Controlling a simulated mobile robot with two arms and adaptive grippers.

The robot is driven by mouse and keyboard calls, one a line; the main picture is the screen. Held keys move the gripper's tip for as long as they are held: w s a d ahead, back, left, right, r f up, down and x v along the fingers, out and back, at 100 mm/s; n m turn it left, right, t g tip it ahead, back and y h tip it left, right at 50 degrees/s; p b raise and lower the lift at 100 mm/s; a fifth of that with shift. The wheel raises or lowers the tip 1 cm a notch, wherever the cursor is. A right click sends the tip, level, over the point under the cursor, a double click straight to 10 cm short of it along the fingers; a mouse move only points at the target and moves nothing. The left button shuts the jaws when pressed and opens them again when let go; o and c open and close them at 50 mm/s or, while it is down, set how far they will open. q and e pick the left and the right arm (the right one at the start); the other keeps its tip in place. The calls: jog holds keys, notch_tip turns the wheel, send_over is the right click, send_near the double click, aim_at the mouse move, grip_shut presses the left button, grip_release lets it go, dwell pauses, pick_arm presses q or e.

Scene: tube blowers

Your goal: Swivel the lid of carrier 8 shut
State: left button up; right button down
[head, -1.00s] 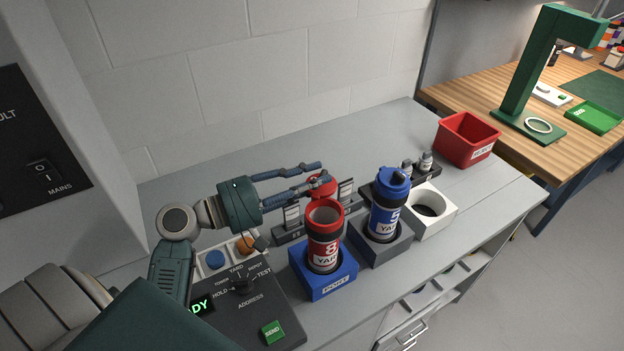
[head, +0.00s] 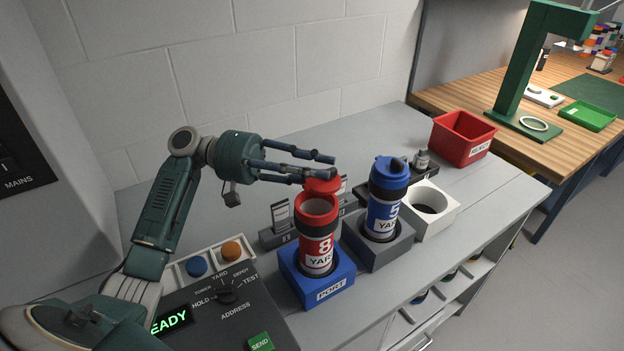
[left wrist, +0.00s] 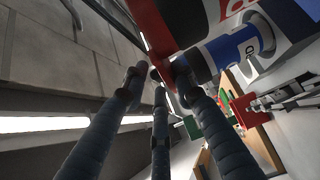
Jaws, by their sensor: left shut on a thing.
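Carrier 8 (head: 318,244) is a red tube marked 8, standing upright in the blue port block (head: 320,287). Its open mouth faces up. Its red lid (head: 322,187) is swung out to the far side, behind the mouth. My left gripper (head: 321,168) reaches in from the left above the port row and is shut on the lid. In the left wrist view the fingers (left wrist: 157,84) are at the red lid, beside the carrier's red body (left wrist: 153,28); the exact contact is partly hidden. My right gripper is not in view.
Blue carrier 5 (head: 386,208), its lid on top, stands in a grey block (head: 379,246) close on the right. A white ring holder (head: 430,208) and red bin (head: 463,138) lie beyond. Label stands (head: 281,224) are behind; the control panel (head: 220,315) is front left.

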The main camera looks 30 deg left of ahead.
pick_arm(q)
jog(key=shift+d+m+g+b, duration=0.25)
jog(key=shift+m+g+b, duration=0.3)
jog(key=shift+m+g, duration=0.6)
grip_shut()
jog(key=shift+g, duration=0.45)
jog(key=o, duration=0.9)
grip_release()
jog(key=shift+c, duration=0.2)
jog(key=a, duration=1.2)
jog(key=shift+s, duration=0.3)
